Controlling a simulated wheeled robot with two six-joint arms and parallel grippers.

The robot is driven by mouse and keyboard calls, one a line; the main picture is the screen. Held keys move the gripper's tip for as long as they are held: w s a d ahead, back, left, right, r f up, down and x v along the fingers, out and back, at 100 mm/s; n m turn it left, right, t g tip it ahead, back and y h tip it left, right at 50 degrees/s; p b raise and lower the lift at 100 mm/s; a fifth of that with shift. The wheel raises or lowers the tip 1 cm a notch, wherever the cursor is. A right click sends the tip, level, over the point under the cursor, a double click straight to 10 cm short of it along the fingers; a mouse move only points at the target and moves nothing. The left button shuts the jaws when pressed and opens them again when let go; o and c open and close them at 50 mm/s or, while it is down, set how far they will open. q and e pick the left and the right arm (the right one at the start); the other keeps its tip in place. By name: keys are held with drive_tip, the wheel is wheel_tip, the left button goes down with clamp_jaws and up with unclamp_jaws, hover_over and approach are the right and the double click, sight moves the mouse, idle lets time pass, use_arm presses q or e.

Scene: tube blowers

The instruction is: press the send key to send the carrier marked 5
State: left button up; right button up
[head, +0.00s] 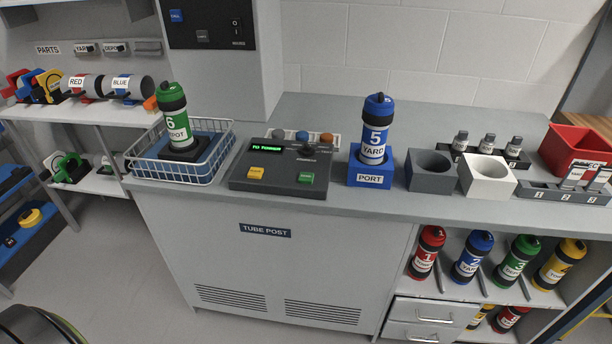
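The blue carrier marked 5 and YARD (373,135) stands upright in the blue block labelled PORT (370,174) on the grey counter. Left of it is a dark control panel (280,190) with a lit green text display (268,149). The panel has a yellow key (257,173) at its left and a green key (306,178) at its right. The lettering on both keys is too small to read surely, so I cannot tell which is the send key. Neither of my grippers shows in the head view.
A green carrier marked 6 (177,125) stands in a wire basket (150,166) left of the panel. Grey (432,181) and white (488,186) round-holed blocks and a red bin (573,155) are to the right. Several carriers stand on the shelf below.

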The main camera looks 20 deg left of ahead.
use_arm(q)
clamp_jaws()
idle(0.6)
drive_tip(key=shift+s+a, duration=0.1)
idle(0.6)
